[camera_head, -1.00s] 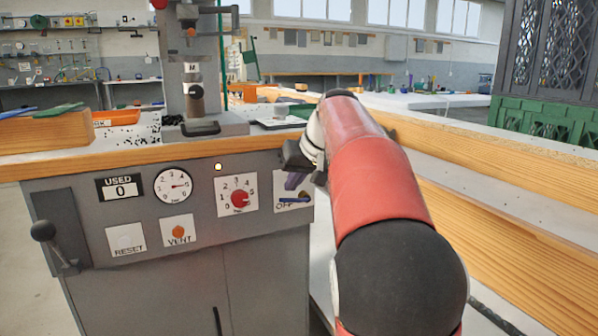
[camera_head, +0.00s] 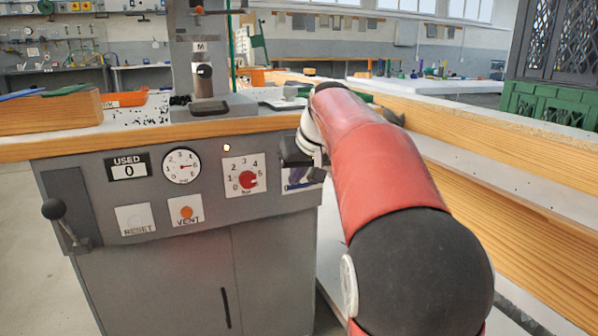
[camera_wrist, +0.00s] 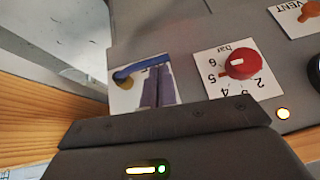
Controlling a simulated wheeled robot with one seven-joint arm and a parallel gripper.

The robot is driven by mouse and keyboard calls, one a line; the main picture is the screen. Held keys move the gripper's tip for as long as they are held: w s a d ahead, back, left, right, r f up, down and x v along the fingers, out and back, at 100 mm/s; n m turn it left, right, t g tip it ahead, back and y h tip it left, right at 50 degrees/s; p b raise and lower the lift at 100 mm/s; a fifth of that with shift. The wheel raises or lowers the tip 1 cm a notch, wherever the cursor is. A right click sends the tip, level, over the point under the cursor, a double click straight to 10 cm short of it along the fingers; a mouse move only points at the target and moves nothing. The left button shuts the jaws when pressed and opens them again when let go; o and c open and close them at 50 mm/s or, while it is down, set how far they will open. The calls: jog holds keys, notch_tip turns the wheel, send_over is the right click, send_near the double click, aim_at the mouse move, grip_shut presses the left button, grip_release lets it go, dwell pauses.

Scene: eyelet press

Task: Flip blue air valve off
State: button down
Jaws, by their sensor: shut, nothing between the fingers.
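The blue air valve handle (camera_wrist: 143,68) shows in the wrist view on a white plate (camera_wrist: 122,98) on the grey press front. It lies across the plate from its brass-coloured pivot (camera_wrist: 126,82). My gripper (camera_wrist: 158,72) is shut and empty, its two purple-grey fingers side by side over the plate. Their tips are at or very near the free end of the handle; I cannot tell if they touch. In the head view, my gripper (camera_head: 298,178) covers much of the valve plate (camera_head: 314,183), and the handle there is mostly hidden.
Beside the valve is a red pressure knob (camera_head: 247,180), which also shows in the wrist view (camera_wrist: 240,64). A gauge (camera_head: 182,166), an orange vent button (camera_head: 186,212) and a side lever (camera_head: 54,209) are further left. A wooden ledge (camera_head: 150,136) runs above the panel.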

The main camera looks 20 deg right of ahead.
jog(key=r+p, duration=0.6)
jog(key=shift+w+r, duration=0.15)
jog(key=shift+w, duration=0.2)
jog(key=a+p+v, duration=0.1)
jog(key=v, duration=0.8)
jog(key=s+a+f+p, duration=0.1)
jog(key=s+a+f, duration=0.2)
jog(key=s+f, duration=0.7)
jog(key=s+a+f+g+h+p, duration=0.1)
jog(key=s+a+f, duration=0.3)
jog(key=s+f, duration=0.7)
jog(key=s, duration=0.5)
jog(key=shift+s+a, duration=0.25)
jog(key=shift+a, duration=0.1)
